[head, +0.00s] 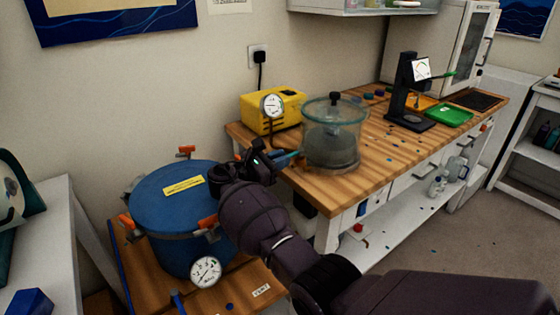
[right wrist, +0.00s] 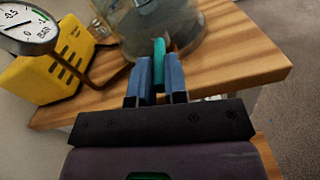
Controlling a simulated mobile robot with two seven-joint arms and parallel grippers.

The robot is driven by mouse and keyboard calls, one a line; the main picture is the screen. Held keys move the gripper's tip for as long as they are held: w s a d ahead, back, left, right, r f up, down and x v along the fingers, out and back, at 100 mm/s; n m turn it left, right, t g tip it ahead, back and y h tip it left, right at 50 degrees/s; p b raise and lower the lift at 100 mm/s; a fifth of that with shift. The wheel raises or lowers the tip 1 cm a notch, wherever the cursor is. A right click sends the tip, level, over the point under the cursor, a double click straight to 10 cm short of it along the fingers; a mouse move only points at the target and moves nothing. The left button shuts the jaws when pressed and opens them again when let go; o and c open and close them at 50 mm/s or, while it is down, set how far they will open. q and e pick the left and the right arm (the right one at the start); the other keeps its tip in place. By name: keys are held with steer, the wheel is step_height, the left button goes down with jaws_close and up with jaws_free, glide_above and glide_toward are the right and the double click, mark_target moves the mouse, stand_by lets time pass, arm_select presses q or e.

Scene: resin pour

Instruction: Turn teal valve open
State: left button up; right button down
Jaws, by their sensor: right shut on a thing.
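A clear glass chamber (head: 331,138) with a teal rim and a dark knob on its lid stands on the near left end of the wooden bench. The teal valve (right wrist: 159,47) is at the chamber's lower side. My right gripper (head: 290,155) reaches the chamber from the left, and its blue fingers (right wrist: 160,70) are shut on the teal valve's handle, one on each side. The fingers and arm hide most of the valve in the head view; whether it is open cannot be told. My left gripper is not in view.
A yellow pump (head: 272,110) with a round gauge (head: 272,105) stands behind the gripper, with a dark hose near it. A blue pot (head: 168,195) with orange clamps stands at left. A black stand (head: 407,95) and green tray (head: 448,116) are further right.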

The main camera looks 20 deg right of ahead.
steer(key=c, duration=1.1)
jaws_free()
steer(key=shift+c, duration=0.2)
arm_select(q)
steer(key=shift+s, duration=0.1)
arm_select(e)
steer(key=shift+r, duration=0.2)
arm_select(q)
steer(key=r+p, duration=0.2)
steer(key=p, duration=0.1)
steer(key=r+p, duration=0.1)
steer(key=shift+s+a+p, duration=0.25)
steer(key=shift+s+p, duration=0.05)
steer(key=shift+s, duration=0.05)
arm_select(e)
step_height(320, 180, up, 20)
steer(key=shift+f, duration=0.2)
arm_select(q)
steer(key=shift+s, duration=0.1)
